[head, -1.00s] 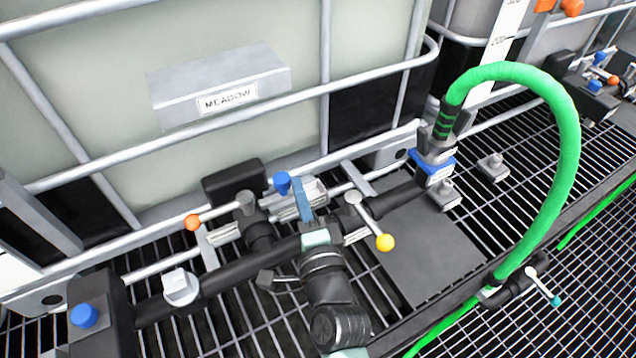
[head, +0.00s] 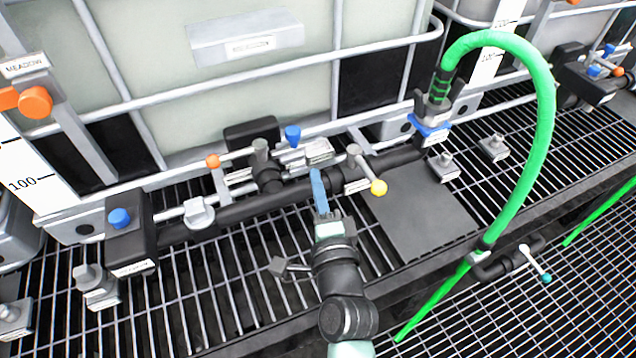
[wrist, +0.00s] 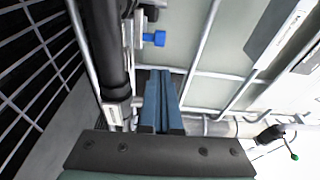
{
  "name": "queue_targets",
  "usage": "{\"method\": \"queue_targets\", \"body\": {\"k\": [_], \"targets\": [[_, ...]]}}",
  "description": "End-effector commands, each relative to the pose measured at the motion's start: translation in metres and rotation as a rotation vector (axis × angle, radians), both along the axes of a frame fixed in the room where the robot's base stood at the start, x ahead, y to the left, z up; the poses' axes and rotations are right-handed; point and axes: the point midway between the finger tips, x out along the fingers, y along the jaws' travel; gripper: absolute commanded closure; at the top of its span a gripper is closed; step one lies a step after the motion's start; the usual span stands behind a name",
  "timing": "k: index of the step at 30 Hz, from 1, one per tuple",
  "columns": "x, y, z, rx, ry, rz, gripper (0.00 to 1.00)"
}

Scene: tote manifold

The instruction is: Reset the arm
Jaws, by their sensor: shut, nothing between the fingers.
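My gripper (head: 319,190) has blue fingers, shut and empty. In the head view it sits in front of the black manifold pipe, between the orange-knobbed lever (head: 213,161) and the yellow-knobbed lever (head: 378,187). The fingers overlap the pipe in the picture; I cannot tell whether they touch it. In the wrist view the shut fingers (wrist: 162,105) point toward the tote's cage, with the black pipe (wrist: 104,50) to their left and a blue knob (wrist: 154,39) beyond them.
The tote (head: 280,95) in its cage stands behind the pipe. A green hose (head: 548,110) arches at the right from a blue-collared coupling (head: 432,128). A grey plate (head: 420,215) lies on the grating. Another black box with a blue knob (head: 119,218) stands at the left.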

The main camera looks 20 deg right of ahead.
Motion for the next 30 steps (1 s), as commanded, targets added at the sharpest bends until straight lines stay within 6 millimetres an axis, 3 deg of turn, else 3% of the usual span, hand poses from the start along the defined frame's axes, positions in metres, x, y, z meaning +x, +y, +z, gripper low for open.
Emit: {"method": "queue_targets", "body": {"k": [13,17,20,24,30], "targets": [[0.000,0.000,0.000,0.000,0.000,0.000,1.00],[0.009,0.008,0.027,-0.059,-0.026,0.019,1.00],[0.022,0.025,0.079,-0.184,-0.076,0.048,1.00],[0.034,0.057,0.181,-0.449,-0.174,0.068,1.00],[0.018,0.100,0.329,-0.850,-0.323,0.000,1.00]]}}
